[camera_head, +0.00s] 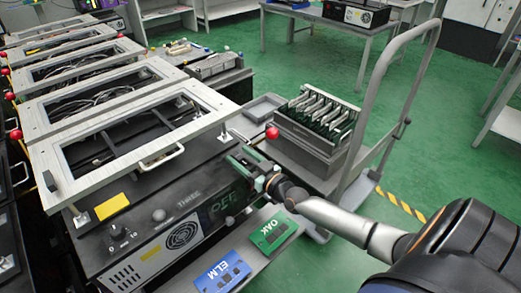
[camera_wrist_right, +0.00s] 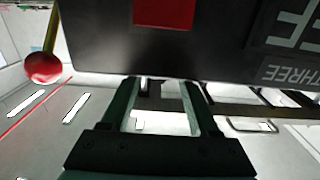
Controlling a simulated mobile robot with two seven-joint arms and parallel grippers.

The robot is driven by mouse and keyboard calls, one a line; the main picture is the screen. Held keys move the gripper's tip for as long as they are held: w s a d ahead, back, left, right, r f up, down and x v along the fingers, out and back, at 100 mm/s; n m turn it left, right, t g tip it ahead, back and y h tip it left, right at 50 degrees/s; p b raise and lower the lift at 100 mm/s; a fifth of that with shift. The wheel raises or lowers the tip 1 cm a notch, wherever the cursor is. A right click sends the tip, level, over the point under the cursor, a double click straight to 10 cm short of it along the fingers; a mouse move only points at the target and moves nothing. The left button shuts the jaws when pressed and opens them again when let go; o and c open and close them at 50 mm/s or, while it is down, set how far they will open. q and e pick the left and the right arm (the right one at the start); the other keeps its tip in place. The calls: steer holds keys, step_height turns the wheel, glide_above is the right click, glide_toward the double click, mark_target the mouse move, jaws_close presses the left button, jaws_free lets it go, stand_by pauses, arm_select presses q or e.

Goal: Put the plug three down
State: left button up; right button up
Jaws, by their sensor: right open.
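The front machine, a dark box labelled THREE (camera_head: 187,201), has a pale rectangular frame (camera_head: 50,160) tilted above it with a bar handle (camera_head: 162,157). A dark panel with green lettering is on its front, and the upside-down THREE label (camera_wrist_right: 286,74) shows in the right wrist view. A red ball knob (camera_head: 272,133) stands past its right end; a red ball on a thin rod (camera_wrist_right: 43,67) is left in the wrist view. My right gripper (camera_head: 248,160) is at the right front corner, open and empty, its fingertips (camera_wrist_right: 160,85) near the box's edge. I cannot identify a plug. My left gripper is out of view.
Green OAK (camera_head: 272,233) and blue ELM (camera_head: 222,273) plates lie on the front ledge. A cart (camera_head: 357,192) with a rack of boards (camera_head: 320,122) stands close to the right. Similar machines with frames line up behind.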

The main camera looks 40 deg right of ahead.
steer(key=s+p, duration=0.1)
steer(key=s, duration=1)
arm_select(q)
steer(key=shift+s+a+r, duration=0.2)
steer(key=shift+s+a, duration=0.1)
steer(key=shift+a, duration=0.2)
arm_select(e)
steer(key=s+a+f+n+g+y, duration=0.1)
steer(key=s+a+f+g, duration=0.7)
steer(key=s+a+f, duration=0.7)
steer(key=a, duration=0.4)
steer(key=shift+g+y, duration=0.3)
steer(key=shift+g, duration=0.1)
arm_select(q)
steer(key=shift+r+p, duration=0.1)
steer(key=shift+p, duration=0.2)
arm_select(e)
steer(key=shift+d, duration=0.1)
arm_select(q)
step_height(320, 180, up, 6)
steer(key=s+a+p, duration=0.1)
steer(key=p, duration=0.6)
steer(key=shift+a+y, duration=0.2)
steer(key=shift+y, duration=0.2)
arm_select(e)
step_height(320, 180, up, 6)
steer(key=d, duration=0.1)
steer(key=shift+s+d+r, duration=0.15)
steer(key=shift+s+r, duration=0.1)
steer(key=shift+s, duration=0.1)
